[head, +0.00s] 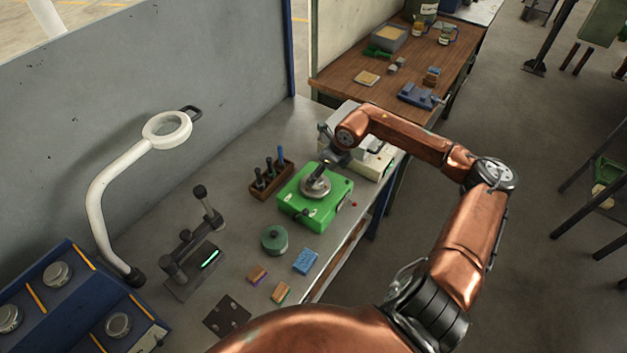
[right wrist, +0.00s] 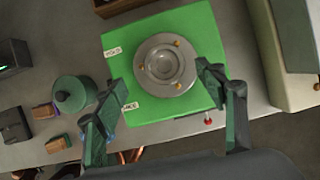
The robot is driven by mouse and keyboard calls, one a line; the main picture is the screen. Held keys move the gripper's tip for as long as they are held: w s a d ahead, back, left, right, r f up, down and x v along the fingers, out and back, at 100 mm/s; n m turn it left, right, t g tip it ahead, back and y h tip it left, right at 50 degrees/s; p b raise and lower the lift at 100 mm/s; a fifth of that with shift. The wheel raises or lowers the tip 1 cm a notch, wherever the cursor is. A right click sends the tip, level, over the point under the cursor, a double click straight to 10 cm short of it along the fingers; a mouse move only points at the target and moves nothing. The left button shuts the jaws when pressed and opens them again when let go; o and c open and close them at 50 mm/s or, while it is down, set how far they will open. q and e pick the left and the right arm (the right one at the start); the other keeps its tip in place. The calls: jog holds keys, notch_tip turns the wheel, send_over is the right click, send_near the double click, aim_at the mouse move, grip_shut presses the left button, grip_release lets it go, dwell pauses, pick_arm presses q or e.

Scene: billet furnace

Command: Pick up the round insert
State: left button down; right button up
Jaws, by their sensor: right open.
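The round insert appears to be the grey metal round piece (head: 315,187) on top of the green fixture box (head: 330,207). In the right wrist view it shows concentric rings (right wrist: 165,66) and small brass-coloured pins, with white labels on the green box (right wrist: 115,38) beside it. My right gripper (head: 323,167) is over the fixture in the head view and partly covers the piece. In the right wrist view its two dark green fingers (right wrist: 158,80) are apart, with nothing between them, at the near side of the round piece. My left gripper is not in view.
A wooden block with upright tools (head: 271,182) stands left of the fixture, and a pale box (head: 372,160) behind it. A round green lidded pot (head: 274,239), a blue block (head: 306,261) and small coloured blocks lie nearer. A white magnifier lamp (head: 100,200) stands left.

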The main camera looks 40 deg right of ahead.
aim_at(318, 181)
jog(key=x, duration=0.1)
jog(key=p+x, duration=0.1)
jog(key=x, duration=0.2)
jog(key=shift+w+d+f, duration=0.15)
jog(key=shift+d+f, duration=0.05)
jog(key=shift+d, duration=0.15)
jog(key=shift+w+f, duration=0.2)
jog(key=shift+f, duration=0.35)
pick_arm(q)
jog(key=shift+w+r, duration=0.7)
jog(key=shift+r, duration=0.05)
pick_arm(e)
jog(key=shift+a, duration=0.1)
jog(key=shift+c, duration=0.6)
jog(key=c, duration=1)
grip_shut()
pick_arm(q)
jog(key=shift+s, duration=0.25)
pick_arm(e)
jog(key=shift+r, duration=0.1)
